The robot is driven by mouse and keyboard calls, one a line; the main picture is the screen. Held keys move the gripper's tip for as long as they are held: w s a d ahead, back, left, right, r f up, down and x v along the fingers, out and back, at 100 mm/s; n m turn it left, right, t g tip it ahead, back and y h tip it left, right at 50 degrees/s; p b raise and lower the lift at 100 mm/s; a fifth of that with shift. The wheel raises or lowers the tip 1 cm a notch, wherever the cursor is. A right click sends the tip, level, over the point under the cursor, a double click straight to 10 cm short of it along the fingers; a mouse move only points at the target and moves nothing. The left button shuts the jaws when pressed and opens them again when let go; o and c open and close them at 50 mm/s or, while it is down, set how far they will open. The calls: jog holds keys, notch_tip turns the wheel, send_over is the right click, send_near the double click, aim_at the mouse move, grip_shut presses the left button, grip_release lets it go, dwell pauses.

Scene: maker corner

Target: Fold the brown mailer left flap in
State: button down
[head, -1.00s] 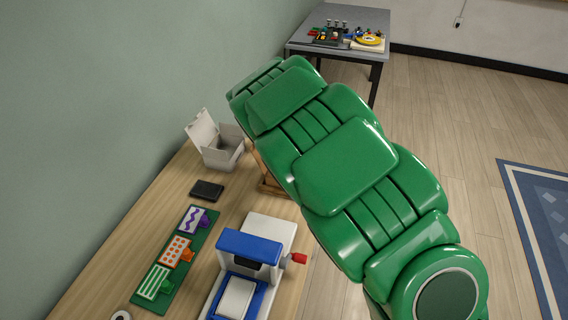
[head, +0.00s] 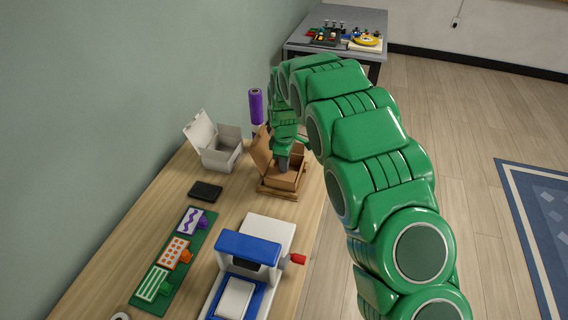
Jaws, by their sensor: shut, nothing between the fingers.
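The brown mailer (head: 286,181) is an open cardboard box near the far end of the wooden table, on a brown wooden base (head: 278,193). A brown panel (head: 261,150) stands up at its left side. My gripper (head: 283,164) points down at the mailer, beside this raised panel and over the box opening. It is shut with nothing seen in it. The fingertips are small and dark, and I cannot tell whether they touch the cardboard. My arm covers the mailer's far part.
A white open box (head: 221,155) stands left of the mailer, with a black flat item (head: 206,190) in front of it. A blue and white press (head: 248,250) with a red knob is nearer. A purple roll (head: 256,106) stands behind. A green board (head: 178,256) holds patterned stamps.

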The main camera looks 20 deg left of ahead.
jog(key=shift+s, duration=0.1)
dwell(0.7)
jog(key=shift+s+r, duration=0.3)
jog(key=shift+s, duration=0.3)
jog(key=shift+r, duration=0.1)
notch_tip(320, 180, up, 14)
jog(key=s+d+r+m, duration=0.3)
jog(key=d+r, duration=0.1)
jog(key=d, duration=0.3)
jog(key=s+d+r+m, duration=0.2)
jog(key=s+d+r, duration=0.1)
jog(key=d, duration=0.5)
jog(key=s+d+r+m, duration=0.4)
jog(key=s+d+m, duration=0.1)
jog(key=s+d, duration=0.6)
jog(key=s+d+f+m, duration=0.1)
jog(key=s+d+m, duration=0.3)
jog(key=s, duration=0.8)
jog(key=s+d+f+m+g, duration=0.1)
jog(key=s+d+m, duration=0.3)
jog(key=s, duration=0.9)
jog(key=shift+s+d+f+g, duration=0.15)
jog(key=shift+d+g, duration=0.15)
jog(key=shift+d, duration=0.8)
